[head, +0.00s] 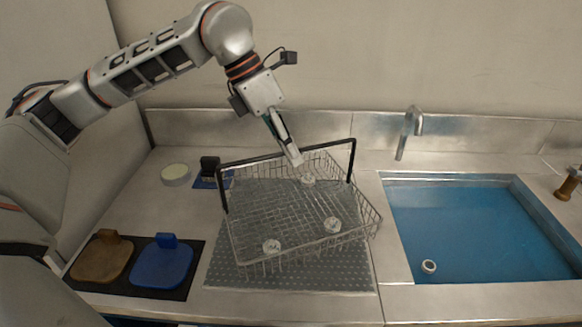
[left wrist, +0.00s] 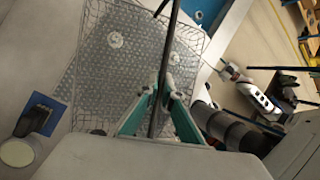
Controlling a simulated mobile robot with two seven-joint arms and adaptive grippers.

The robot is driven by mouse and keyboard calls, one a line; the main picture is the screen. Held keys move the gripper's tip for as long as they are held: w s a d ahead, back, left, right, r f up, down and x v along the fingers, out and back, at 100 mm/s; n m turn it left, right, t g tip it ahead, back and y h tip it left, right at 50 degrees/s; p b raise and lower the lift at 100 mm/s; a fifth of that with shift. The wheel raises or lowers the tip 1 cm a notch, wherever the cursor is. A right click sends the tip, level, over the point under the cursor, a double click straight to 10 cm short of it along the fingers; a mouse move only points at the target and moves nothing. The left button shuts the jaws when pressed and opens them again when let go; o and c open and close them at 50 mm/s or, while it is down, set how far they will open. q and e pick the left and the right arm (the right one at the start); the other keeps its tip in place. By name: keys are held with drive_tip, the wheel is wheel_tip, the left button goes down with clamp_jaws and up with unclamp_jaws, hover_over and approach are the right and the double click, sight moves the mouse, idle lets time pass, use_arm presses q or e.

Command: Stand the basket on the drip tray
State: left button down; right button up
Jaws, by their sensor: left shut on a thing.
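The wire basket (head: 352,234) has a black bar handle (head: 240,160), raised upright. My left gripper (head: 294,157) is shut on the middle of the handle bar. The left wrist view shows its green-sided fingers (left wrist: 158,104) around the dark bar. The drip tray (head: 300,281) is a grey dotted sheet below the basket, showing along the front. The basket is over the tray, slightly turned to it; I cannot tell whether they touch.
A sink of blue water (head: 470,235) with a tap (head: 409,130) is at the right. A brown pad (head: 101,260) and a blue pad (head: 162,266) lie at the front left. A pale round disc (head: 175,174) and a small black block (head: 209,167) stand behind, left of the basket.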

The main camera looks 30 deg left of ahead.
use_arm(q)
drive_tip(key=shift+f, duration=1.75)
drive_tip(key=c, duration=2.2)
unclamp_jaws()
drive_tip(key=shift+f, duration=0.15)
drive_tip(key=shift+c, duration=0.2)
drive_tip(key=v, duration=1.2)
drive_tip(key=shift+p, duration=0.3)
drive_tip(key=shift+s, duration=0.1)
